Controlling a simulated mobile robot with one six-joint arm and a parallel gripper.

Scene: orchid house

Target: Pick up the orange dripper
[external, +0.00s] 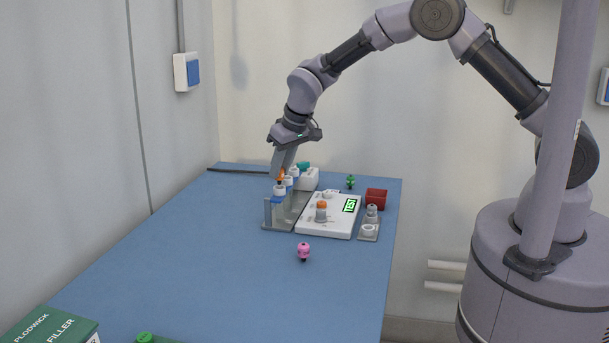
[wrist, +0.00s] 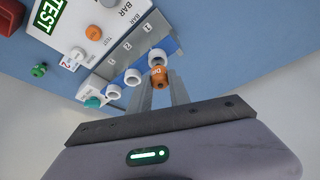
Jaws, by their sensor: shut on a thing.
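The orange dripper (wrist: 158,77) is between the fingertips of my gripper (wrist: 160,82) in the wrist view.
A teal-topped piece (external: 303,167), a red box (external: 376,198), a green figure (external: 350,182) and a pink one (external: 303,251) stand nearby. The blue table's front is mostly clear.

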